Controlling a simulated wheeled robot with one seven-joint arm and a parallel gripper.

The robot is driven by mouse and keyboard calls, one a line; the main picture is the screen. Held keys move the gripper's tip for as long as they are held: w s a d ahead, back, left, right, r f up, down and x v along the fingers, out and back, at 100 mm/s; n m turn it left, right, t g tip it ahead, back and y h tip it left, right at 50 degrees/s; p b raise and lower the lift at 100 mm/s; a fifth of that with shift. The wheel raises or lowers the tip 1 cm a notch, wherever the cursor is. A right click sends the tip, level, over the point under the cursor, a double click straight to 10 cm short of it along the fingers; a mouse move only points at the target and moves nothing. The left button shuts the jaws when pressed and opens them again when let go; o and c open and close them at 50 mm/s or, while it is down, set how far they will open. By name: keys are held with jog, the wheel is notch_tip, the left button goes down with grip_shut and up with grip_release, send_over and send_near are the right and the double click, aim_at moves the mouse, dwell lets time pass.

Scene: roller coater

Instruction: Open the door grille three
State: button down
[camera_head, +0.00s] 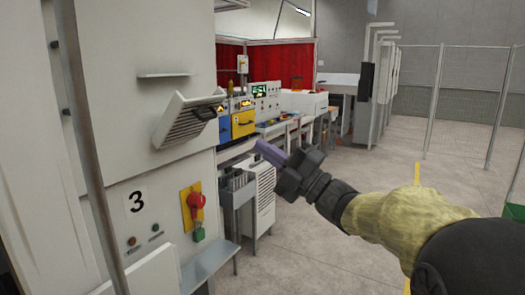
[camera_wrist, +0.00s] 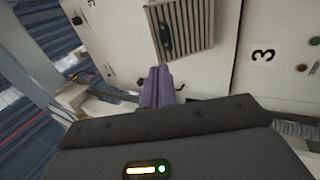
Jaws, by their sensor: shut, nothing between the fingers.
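My gripper (camera_head: 262,147) has purple fingers that are shut and empty. It is right of the grille in the head view and looks apart from it. In the wrist view the fingertips (camera_wrist: 159,70) point at the grille's lower edge.
A red switch on a yellow plate (camera_head: 193,208) sits below the grille. A grey ledge (camera_head: 209,262) juts from the cabinet. Equipment with blue and yellow panels (camera_head: 238,122) stands behind. Open floor (camera_head: 310,232) lies to the right, before a mesh fence (camera_head: 462,100).

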jog(key=w+d+f+m+t+h+p, duration=0.1)
jog(key=w+d+f+m+h+p, duration=0.1)
jog(key=d+f+m+h, duration=0.6)
jog(key=w+d+f+m+t+h+p, duration=0.1)
jog(key=d+f+m+h, duration=0.2)
jog(key=f+m+h, duration=0.75)
jog(key=s+d+f+m+g+p, duration=0.1)
jog(key=s+f+m+g, duration=0.4)
jog(key=s+f, duration=0.3)
jog(key=s+d+f+m+g+h+p, duration=0.1)
jog(key=s+f+m+g, duration=0.5)
jog(key=s, duration=0.7)
notch_tip(320, 180, down, 2)
jog(key=shift+s+d+f+p, duration=0.1)
jog(key=shift+s+d+p, duration=0.3)
jog(key=shift+d, duration=0.15)
